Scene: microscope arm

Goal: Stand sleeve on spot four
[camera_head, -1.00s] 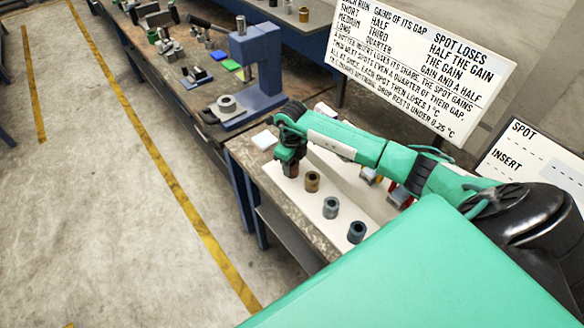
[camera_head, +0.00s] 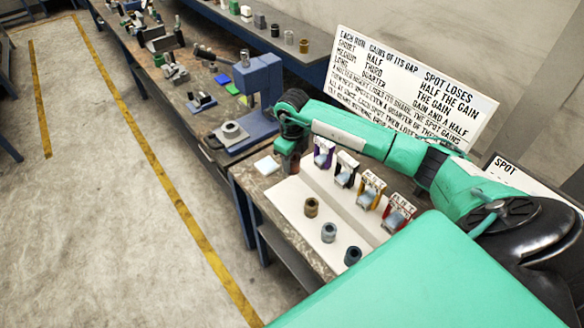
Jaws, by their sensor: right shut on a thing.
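My right gripper (camera_head: 289,167) points down at the far left end of a white strip (camera_head: 285,192) on the near bench. It is shut on a dark brownish sleeve, mostly hidden by the fingers. I cannot tell whether the sleeve touches the strip. Three sleeves stand upright on the strip in a row: a bronze one (camera_head: 311,207), a grey-blue one (camera_head: 328,232) and a dark blue one (camera_head: 352,254). Spot marks are too small to read. My left gripper is out of view.
Small labelled stands with purple (camera_head: 322,153), black (camera_head: 345,169), orange (camera_head: 370,188) and red (camera_head: 398,213) parts line the strip's back side. A white pad (camera_head: 266,165) lies left of the gripper. A blue press (camera_head: 257,92) stands beyond. A text board (camera_head: 415,90) rises behind.

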